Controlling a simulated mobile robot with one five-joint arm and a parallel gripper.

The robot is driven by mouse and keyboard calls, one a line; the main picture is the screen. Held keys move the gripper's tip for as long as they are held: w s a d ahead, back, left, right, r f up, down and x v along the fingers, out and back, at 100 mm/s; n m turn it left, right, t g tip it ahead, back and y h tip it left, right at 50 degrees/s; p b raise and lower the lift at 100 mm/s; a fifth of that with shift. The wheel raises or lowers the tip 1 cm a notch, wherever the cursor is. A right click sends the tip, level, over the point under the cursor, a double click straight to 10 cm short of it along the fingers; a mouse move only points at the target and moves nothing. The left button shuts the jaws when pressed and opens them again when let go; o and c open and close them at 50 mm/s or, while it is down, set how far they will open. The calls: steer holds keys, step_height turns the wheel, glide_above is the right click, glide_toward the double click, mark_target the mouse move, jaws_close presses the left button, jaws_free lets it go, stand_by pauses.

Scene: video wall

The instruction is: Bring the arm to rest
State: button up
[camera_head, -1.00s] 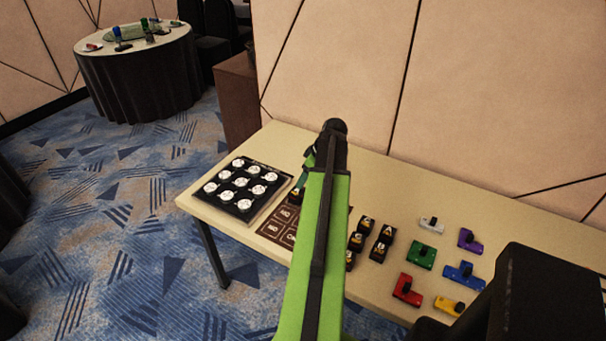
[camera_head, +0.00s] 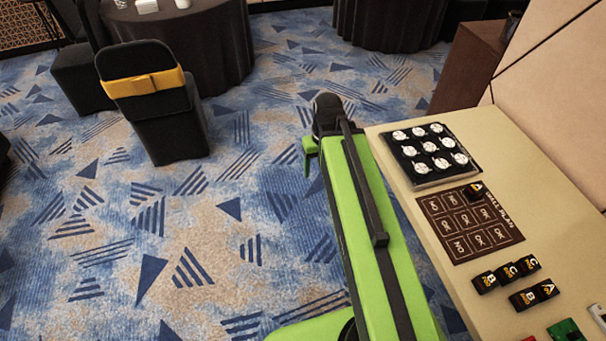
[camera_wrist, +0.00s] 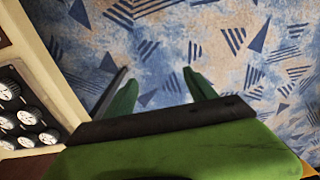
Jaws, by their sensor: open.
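My green arm reaches forward in the head view, beside the left edge of the table (camera_head: 515,135). My gripper (camera_head: 310,155) is at its far end, over the carpet and clear of the table; the arm partly hides it. In the wrist view, the two green fingers of my gripper (camera_wrist: 160,88) stand apart, with only carpet between them. Nothing is held.
On the table are a black tray (camera_head: 412,170) of white round dials, a brown plan mat (camera_head: 440,226) with one black block (camera_head: 475,190) on it, and several lettered blocks (camera_head: 506,274). A black chair (camera_head: 165,110) stands left on open carpet (camera_head: 180,235).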

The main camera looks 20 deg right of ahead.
steer(key=s+a, duration=0.1)
steer(key=a, duration=0.5)
steer(key=shift+a+h, duration=0.25)
steer(key=shift+h, duration=0.05)
steer(key=shift+s, duration=0.1)
steer(key=shift+c, duration=0.4)
